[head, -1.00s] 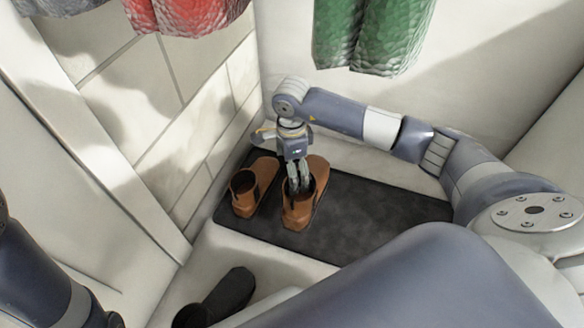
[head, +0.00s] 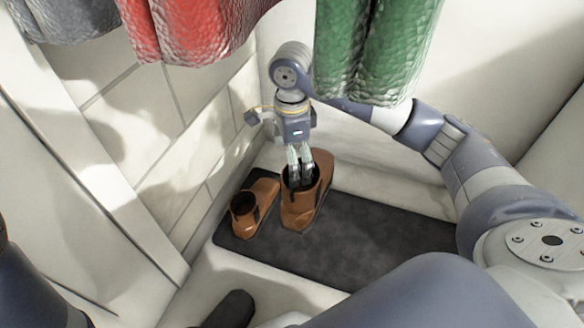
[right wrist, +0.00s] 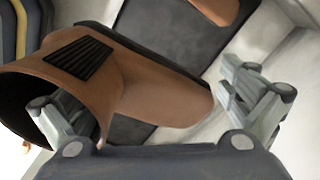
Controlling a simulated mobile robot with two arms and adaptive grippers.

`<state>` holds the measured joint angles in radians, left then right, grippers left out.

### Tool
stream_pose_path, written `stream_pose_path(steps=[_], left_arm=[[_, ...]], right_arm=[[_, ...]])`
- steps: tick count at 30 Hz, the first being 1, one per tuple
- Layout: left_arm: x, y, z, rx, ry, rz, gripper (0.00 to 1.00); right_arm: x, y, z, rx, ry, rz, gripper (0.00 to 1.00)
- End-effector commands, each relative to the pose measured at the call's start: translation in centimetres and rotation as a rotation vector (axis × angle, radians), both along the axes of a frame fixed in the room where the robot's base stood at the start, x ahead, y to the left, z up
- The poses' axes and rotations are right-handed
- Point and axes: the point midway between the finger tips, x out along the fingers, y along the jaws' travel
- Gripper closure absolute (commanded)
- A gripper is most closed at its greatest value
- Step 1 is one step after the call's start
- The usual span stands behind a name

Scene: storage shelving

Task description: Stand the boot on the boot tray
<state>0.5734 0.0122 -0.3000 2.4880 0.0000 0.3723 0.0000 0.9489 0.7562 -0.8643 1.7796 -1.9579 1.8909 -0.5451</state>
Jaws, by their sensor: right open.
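Two brown boots are in the head view. The left boot (head: 251,211) stands on the dark boot tray (head: 385,245). The right boot (head: 311,203) is upright over the tray beside it; I cannot tell whether its sole touches. My right gripper (head: 300,175) points down at its opening. In the right wrist view, that boot (right wrist: 155,85) lies between the spread fingers of my right gripper (right wrist: 160,115). One finger is at the shaft opening, the other stands apart beyond the toe. My left arm shows at the left edge; its gripper is out of view.
A green garment (head: 380,50) hangs above my right arm, and red (head: 190,25) and grey (head: 60,15) ones hang at upper left. Walls close in the tray at left and back. A dark boot-like object (head: 232,310) is low in front. The tray's right part is bare.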

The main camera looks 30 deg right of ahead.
Motion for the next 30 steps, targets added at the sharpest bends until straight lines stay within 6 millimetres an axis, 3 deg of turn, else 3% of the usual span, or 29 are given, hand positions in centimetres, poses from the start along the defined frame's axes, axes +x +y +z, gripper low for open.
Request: stream_pose_path(steps=[7, 8, 18, 21, 30], left_arm=[[0.02, -0.01, 0.01, 0.0, 0.0, 0.0, 0.6], [0.01, -0.01, 0.02, 0.0, 0.0, 0.0, 0.6], [0.03, -0.03, 0.03, 0.0, 0.001, 0.0, 0.6], [0.03, -0.03, 0.03, 0.0, 0.001, 0.0, 0.6], [0.02, -0.03, 0.04, 0.0, 0.0, -0.001, 0.6]], right_arm=[[0.02, -0.02, 0.22, 0.0, -0.001, -0.001, 0.0], [0.02, -0.02, 0.21, 0.0, -0.001, -0.001, 0.04], [0.02, 0.0, 0.18, 0.0, -0.001, -0.001, 0.81], [0.03, -0.01, 0.18, 0.001, -0.001, -0.001, 1.0], [0.05, 0.0, 0.24, 0.001, -0.002, -0.001, 1.0]])
